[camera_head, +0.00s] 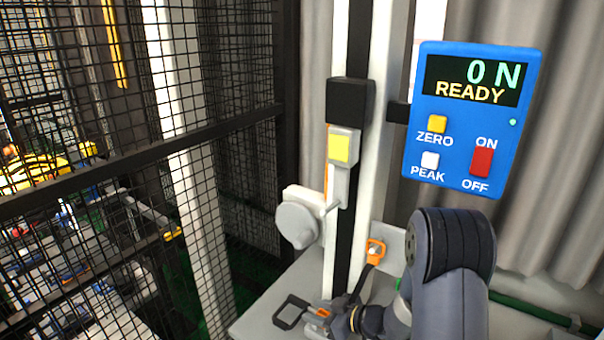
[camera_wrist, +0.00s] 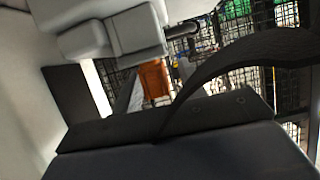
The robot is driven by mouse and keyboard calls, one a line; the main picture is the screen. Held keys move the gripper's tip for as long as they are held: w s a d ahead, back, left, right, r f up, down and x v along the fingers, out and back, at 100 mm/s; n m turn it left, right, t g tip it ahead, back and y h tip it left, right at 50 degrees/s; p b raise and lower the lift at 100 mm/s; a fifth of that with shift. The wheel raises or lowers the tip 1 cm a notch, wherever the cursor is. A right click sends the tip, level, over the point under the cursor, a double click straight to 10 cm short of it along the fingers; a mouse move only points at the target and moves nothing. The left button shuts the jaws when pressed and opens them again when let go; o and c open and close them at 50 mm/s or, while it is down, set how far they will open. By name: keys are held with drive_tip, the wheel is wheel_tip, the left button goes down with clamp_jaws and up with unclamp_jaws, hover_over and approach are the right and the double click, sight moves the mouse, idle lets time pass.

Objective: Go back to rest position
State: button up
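My dark grey arm comes in from the lower right in the head view. My gripper (camera_head: 322,314) is low at the foot of the drop tower, above a light grey base plate (camera_head: 262,318). Its fingers are small and partly hidden there, so I cannot tell if they are open or shut. A black square loop (camera_head: 291,312) is just left of it, and I cannot tell whether they touch. In the wrist view, a large dark surface fills the bottom, with a curved black band (camera_wrist: 225,68) and an orange piece (camera_wrist: 154,80) above it.
The tower's upright carries a black block (camera_head: 349,101), a yellow-faced block (camera_head: 341,148) and a round grey knob (camera_head: 298,224). An orange-ended lever (camera_head: 375,251) is close to my arm. A blue panel (camera_head: 472,117) reads 0 N READY. Black mesh fencing (camera_head: 110,170) bounds the left.

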drive_tip(key=shift+r, duration=1.3)
drive_tip(key=shift+s, duration=0.1)
